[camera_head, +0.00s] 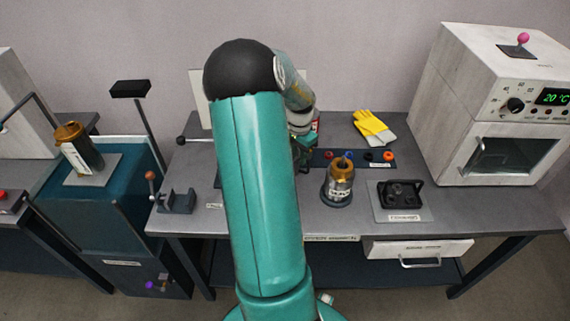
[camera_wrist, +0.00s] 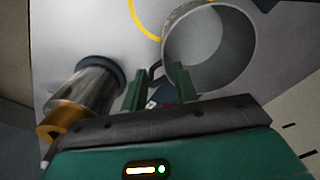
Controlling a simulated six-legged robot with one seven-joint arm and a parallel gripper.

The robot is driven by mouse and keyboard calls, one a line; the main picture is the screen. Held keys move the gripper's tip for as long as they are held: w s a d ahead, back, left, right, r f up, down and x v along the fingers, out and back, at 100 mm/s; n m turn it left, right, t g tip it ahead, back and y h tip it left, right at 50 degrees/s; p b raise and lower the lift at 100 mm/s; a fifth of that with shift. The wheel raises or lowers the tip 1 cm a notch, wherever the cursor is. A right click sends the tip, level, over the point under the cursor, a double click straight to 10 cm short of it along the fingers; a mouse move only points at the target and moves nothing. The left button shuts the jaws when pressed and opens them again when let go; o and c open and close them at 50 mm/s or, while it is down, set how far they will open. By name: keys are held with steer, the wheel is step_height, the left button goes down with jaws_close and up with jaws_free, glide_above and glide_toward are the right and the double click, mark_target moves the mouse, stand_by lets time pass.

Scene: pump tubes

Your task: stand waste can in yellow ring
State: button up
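The waste can looks like a grey, open-topped cylinder (camera_wrist: 210,50) with a dark side handle (camera_wrist: 154,74) in the wrist view. Part of a yellow ring (camera_wrist: 139,20) shows on the pale surface at the top of that view. The can hides the ring's right side; whether it stands in it or beside it I cannot tell. My gripper (camera_wrist: 159,80) has its two green fingers apart, with the handle between them and no clear contact. In the head view my gripper (camera_head: 304,150) is mostly behind my arm, and the can and ring are hidden.
A gold-topped metal canister (camera_head: 340,184) stands on the bench; a similar canister (camera_wrist: 84,92) is left of my fingers. Another gold-topped canister (camera_head: 80,150) stands far left.

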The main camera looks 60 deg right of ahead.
mark_target(296, 163)
steer(key=f, duration=0.5)
steer(key=shift+w, duration=0.35)
steer(key=shift+a, duration=0.1)
jaws_close()
steer(key=shift+r, duration=0.15)
